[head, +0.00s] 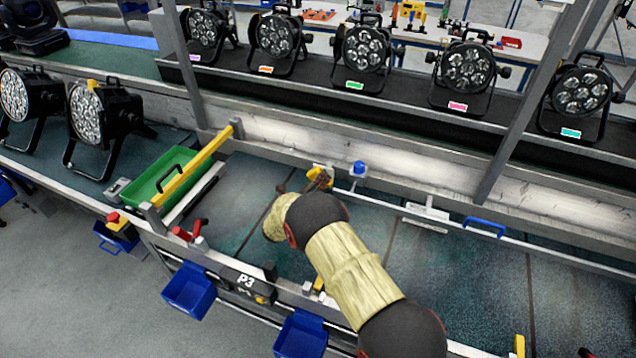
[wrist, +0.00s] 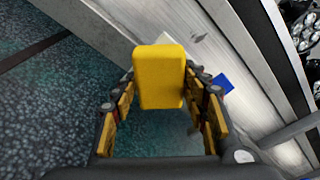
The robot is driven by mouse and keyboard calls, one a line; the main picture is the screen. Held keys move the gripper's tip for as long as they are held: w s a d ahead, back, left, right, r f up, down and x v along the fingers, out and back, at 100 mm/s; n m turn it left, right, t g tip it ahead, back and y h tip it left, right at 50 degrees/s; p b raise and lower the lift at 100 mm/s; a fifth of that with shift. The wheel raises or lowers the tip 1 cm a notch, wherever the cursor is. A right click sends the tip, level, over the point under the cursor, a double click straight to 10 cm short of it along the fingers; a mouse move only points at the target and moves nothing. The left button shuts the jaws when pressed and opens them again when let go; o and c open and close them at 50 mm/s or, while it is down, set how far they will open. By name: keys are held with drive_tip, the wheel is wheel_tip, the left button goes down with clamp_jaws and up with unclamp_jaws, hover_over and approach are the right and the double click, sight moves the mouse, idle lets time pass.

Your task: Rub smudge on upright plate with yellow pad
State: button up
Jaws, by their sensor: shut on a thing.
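My gripper (wrist: 160,82) is shut on the yellow pad (wrist: 158,72), which stands out between the fingers in the wrist view. In the head view my gripper (head: 318,182) is small and partly behind my arm, near the grey rail at the back of the belt. The yellow pad (head: 317,174) shows there at its tip. A pale patch (wrist: 182,42) shows just behind the pad in the wrist view; it may be the upright plate, but I cannot tell. No smudge can be made out. I cannot tell whether the pad touches anything.
A blue knob (head: 359,168) stands right of my gripper, and a blue handle (head: 485,227) is farther right on a thin rail. A green tray (head: 150,180) with a yellow bar lies left. Par cans (head: 468,75) line the back shelf. The dark belt (head: 440,270) is mostly clear.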

drive_tip(key=shift+d+f+p+v, duration=0.15)
drive_tip(key=shift+p+v, duration=0.25)
drive_tip(key=shift+v, duration=1)
drive_tip(key=shift+d+f+p+v, duration=0.15)
drive_tip(key=shift+p+v, duration=0.25)
drive_tip(key=shift+v, duration=1)
drive_tip(key=shift+s+a, duration=0.1)
drive_tip(key=shift+s, duration=0.2)
